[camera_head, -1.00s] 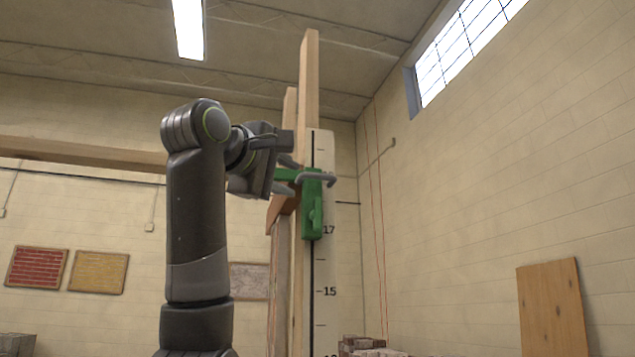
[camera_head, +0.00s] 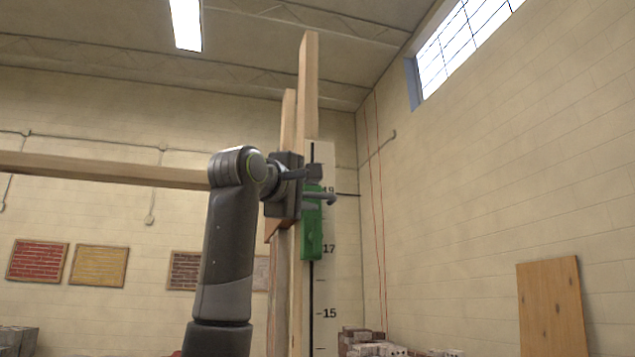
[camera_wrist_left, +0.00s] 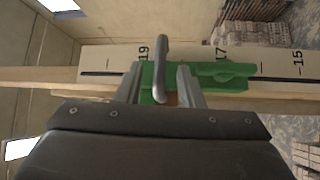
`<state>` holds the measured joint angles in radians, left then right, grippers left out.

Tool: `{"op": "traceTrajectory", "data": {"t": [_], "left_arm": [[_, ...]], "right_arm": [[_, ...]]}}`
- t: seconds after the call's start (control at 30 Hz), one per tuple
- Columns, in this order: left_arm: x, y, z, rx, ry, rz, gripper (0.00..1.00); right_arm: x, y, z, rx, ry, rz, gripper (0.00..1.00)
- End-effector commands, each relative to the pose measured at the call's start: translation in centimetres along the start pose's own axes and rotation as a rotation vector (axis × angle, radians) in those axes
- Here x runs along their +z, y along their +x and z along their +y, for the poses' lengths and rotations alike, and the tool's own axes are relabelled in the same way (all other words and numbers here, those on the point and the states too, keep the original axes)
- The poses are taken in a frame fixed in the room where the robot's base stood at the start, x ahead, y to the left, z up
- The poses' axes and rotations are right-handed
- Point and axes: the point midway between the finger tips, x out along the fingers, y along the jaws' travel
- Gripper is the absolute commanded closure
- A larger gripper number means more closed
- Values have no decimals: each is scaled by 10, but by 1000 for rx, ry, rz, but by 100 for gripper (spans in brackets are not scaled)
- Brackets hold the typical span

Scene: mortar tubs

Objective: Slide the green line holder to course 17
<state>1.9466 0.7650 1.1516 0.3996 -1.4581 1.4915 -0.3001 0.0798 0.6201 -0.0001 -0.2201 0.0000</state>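The green line holder (camera_head: 312,235) sits on the marked pole (camera_head: 319,290). Its body runs from just below the 19 mark to slightly below the 17 mark. It also shows in the left wrist view (camera_wrist_left: 220,77), with a grey bar (camera_wrist_left: 162,65) across it. My left gripper (camera_head: 312,186) is at the holder's upper part. In the left wrist view my left gripper (camera_wrist_left: 160,82) has its fingers apart on either side of a green part of the holder, with a small gap seen at one finger. My right gripper is out of view.
A timber post (camera_head: 309,90) stands behind the pole, and a wooden beam (camera_head: 100,168) crosses at left. Bricks (camera_head: 370,343) are piled low behind the pole. A wooden board (camera_head: 553,310) leans at right. Space right of the pole is clear.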

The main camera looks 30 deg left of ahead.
Motion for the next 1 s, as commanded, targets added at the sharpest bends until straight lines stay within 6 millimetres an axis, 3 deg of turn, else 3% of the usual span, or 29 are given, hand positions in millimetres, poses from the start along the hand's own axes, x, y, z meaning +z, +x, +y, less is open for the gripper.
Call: {"op": "traceTrajectory", "data": {"t": [0.03,0.23,0.67,0.9,1.0], "left_arm": [[-1,10,3,-5,0,0,66],[0,31,2,-3,0,0,66],[0,38,-1,-1,0,1,66],[0,38,-1,-1,0,1,97],[0,38,-1,-1,0,1,100]], "right_arm": [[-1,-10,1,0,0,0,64],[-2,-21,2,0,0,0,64],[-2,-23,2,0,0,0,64],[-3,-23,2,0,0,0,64],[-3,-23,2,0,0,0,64]]}}
